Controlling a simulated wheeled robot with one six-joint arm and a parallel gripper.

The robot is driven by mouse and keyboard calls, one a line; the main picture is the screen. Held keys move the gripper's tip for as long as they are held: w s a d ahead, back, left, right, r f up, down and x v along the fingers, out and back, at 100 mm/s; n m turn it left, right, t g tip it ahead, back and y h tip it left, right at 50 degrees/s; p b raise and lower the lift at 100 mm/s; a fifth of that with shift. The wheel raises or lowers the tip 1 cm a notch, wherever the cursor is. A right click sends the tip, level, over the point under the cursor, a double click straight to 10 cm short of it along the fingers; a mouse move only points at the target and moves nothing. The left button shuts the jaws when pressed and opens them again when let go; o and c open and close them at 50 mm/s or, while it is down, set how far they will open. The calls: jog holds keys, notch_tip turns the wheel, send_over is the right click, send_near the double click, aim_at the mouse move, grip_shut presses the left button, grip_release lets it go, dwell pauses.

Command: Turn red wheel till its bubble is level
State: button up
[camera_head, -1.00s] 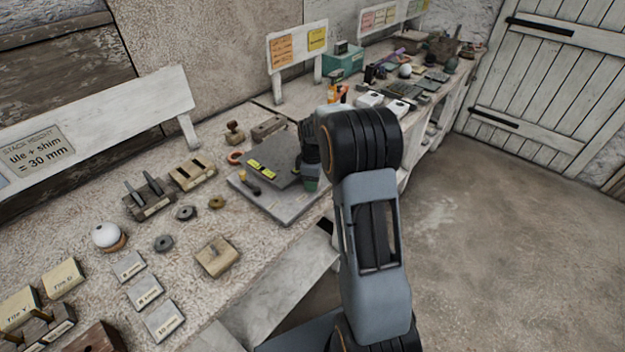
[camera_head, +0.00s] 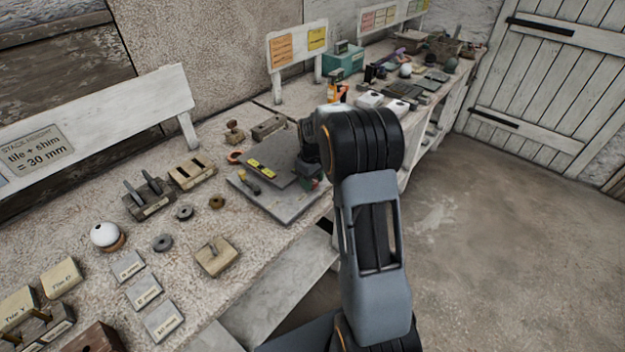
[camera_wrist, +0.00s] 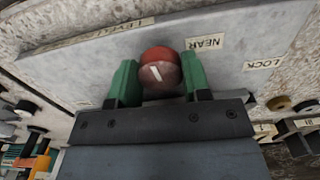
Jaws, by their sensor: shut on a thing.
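The red wheel (camera_wrist: 160,68) is a round knob with a short white line on its top, in the wrist view. My gripper (camera_wrist: 160,82) has one green finger on each side of it and is shut on it. A bit of red also shows below my wrist in the head view. The levelling plate (camera_head: 279,203) is grey and carries a darker raised plate with two yellow vials (camera_head: 261,168). The bubbles are too small to read. The wheel sits by the label "NEAR" (camera_wrist: 204,43).
The label "LOCK" (camera_wrist: 262,64) is at the right in the wrist view. Rings, a white ball (camera_head: 104,234) and labelled blocks lie on the bench to the left.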

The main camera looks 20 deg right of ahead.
jog(key=shift+m, duration=0.7)
jog(key=shift+r, duration=0.1)
jog(key=o, duration=0.7)
jog(key=shift+c, duration=0.2)
notch_tip(320, 180, up, 14)
dwell(0.4)
